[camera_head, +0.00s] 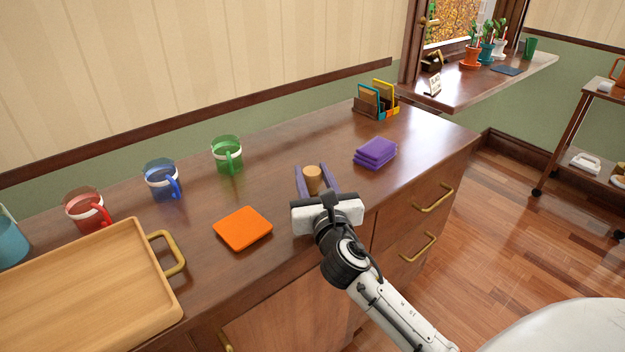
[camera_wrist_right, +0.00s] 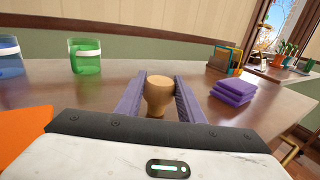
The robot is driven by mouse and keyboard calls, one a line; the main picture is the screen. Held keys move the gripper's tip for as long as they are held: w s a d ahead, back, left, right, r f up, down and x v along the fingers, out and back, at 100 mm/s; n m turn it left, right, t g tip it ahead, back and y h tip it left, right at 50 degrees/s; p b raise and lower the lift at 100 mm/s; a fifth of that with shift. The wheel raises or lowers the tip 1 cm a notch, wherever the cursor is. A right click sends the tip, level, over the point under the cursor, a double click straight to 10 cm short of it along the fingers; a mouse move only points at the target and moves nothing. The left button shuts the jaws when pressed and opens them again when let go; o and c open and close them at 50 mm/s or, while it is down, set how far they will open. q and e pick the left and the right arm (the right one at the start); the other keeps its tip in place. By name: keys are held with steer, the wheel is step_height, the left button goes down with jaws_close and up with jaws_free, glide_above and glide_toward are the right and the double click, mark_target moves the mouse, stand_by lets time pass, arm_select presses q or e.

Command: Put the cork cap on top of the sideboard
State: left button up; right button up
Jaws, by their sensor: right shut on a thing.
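The cork cap (camera_head: 313,180) is a tan, rounded piece, seen between the purple fingers of my right gripper (camera_head: 314,177). In the right wrist view the cork cap (camera_wrist_right: 158,95) sits near the fingertips, wide at the top and narrower below. My right gripper (camera_wrist_right: 160,92) is shut on it. Both are over the brown wooden top of the sideboard (camera_head: 285,150), between the orange square and the purple cloths. I cannot tell whether the cap touches the top. My left gripper is not in view.
Red (camera_head: 88,210), blue (camera_head: 162,180) and green (camera_head: 227,154) mugs line the back. A wooden tray (camera_head: 165,275) is at left. An orange square (camera_head: 243,228), folded purple cloths (camera_head: 375,152) and a file holder (camera_head: 376,102) flank the gripper. Bare top lies behind it.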

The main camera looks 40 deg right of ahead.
steer(key=o, duration=1.1)
steer(key=shift+f, duration=0.1)
steer(key=shift+s+a, duration=0.1)
steer(key=shift+s, duration=0.1)
steer(key=v, duration=1.1)
steer(key=shift+s+a, duration=0.1)
steer(key=shift+s, duration=0.2)
